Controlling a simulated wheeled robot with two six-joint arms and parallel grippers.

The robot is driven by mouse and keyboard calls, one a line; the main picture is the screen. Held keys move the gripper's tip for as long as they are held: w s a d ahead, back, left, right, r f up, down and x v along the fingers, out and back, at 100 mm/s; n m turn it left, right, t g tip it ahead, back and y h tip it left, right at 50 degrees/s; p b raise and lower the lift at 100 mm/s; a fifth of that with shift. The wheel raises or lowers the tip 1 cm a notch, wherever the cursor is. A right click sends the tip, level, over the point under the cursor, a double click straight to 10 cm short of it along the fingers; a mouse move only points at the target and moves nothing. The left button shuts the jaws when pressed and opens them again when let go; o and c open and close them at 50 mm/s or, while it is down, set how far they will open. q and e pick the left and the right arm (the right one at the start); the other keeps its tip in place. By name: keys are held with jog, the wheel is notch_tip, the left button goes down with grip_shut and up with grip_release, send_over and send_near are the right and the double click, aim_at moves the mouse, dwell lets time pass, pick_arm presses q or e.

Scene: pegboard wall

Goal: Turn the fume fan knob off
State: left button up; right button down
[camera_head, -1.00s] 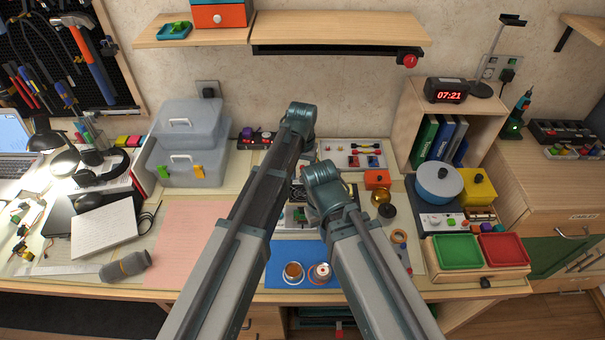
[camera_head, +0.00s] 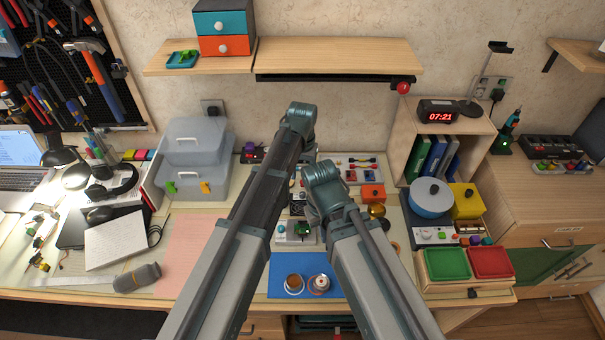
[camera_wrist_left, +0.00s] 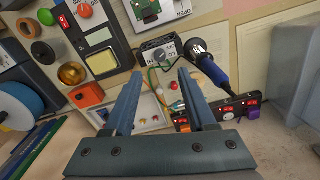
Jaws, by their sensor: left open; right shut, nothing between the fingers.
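I cannot tell for sure which knob is the fume fan's. A red round knob (camera_head: 403,86) sits at the right end of a dark bar under the wall shelf. A small dark box with a round grey dial (camera_wrist_left: 165,51) lies beyond my left fingers in the left wrist view. My left gripper (camera_wrist_left: 160,74) is open and empty, its fingertips apart from the box. In the head view it is hidden behind its arm.
A power strip (camera_wrist_left: 222,112) and a blue-handled iron (camera_wrist_left: 212,70) lie near my left gripper.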

pick_arm(q)
notch_tip(320, 180, up, 6)
jog(key=p, duration=0.4)
jog(key=shift+f, duration=0.15)
pick_arm(e)
notch_tip(320, 180, up, 6)
jog(key=shift+f, duration=0.15)
pick_arm(q)
jog(key=s+a+f+b, duration=0.1)
jog(key=s+a, duration=0.2)
jog(key=s, duration=0.7)
jog(key=s+a+f+m+y+b, duration=0.1)
jog(key=s+a, duration=0.2)
jog(key=s, duration=0.8)
jog(key=shift+f, duration=0.3)
pick_arm(e)
notch_tip(320, 180, down, 3)
jog(key=shift+r, duration=0.15)
pick_arm(q)
jog(key=shift+s, duration=0.1)
